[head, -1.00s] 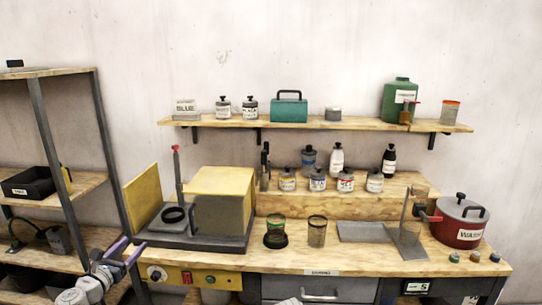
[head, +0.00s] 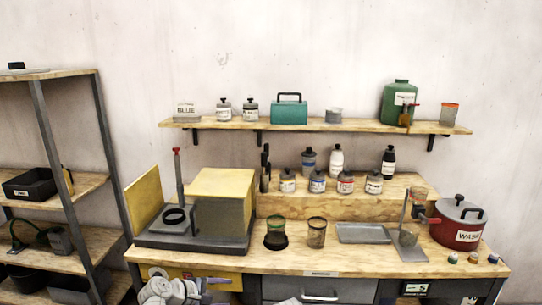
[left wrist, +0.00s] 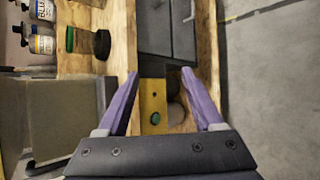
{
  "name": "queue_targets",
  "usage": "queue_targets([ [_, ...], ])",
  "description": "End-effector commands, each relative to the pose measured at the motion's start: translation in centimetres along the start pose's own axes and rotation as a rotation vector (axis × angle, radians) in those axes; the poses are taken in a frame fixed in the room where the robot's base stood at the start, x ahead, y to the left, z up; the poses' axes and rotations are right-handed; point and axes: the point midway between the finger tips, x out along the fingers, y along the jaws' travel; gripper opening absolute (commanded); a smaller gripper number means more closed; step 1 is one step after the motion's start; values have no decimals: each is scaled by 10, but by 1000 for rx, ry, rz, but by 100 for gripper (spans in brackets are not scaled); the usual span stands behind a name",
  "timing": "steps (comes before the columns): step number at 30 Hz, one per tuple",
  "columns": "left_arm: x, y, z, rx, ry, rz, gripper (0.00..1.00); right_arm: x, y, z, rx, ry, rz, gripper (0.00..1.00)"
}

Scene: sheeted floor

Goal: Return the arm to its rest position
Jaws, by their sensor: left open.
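My left gripper (head: 212,284) is low at the front of the workbench (head: 300,262), in front of the yellow panel under its top. In the left wrist view my left gripper (left wrist: 160,73) shows two purple fingers spread apart with nothing between them. Beyond the fingers are the bench's front edge, the yellow panel (left wrist: 152,104) with its green button and the grey drawers (left wrist: 170,35). My right gripper does not show in any view.
A yellow-sided box machine (head: 222,195) stands on the bench behind my left arm. Two mesh cups (head: 316,232), a grey tray (head: 363,233) and a red pot (head: 457,228) are to its right. A shelf rack (head: 45,130) stands at left. Open floor (left wrist: 270,80) lies before the bench.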

Motion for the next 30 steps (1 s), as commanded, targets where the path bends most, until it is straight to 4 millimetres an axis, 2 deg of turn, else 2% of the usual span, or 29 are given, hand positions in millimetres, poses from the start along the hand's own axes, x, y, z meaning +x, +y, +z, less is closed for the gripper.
queue_targets([
  [1,13,-24,29,168,-17,-119,68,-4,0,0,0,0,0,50],
  [3,24,-58,54,399,-40,-279,68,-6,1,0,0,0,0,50],
  [6,27,-102,81,720,-88,-500,68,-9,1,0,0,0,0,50],
  [9,20,-136,97,1001,-143,-701,68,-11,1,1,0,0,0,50],
  [12,8,-158,105,1221,-198,-869,68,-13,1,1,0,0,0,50],
  [15,-3,-170,110,1373,-241,-991,68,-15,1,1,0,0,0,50],
  [19,-12,-177,111,1479,-273,-1083,68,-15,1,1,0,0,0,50],
  [30,-14,-178,111,1507,-281,-1111,68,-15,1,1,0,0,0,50],
])
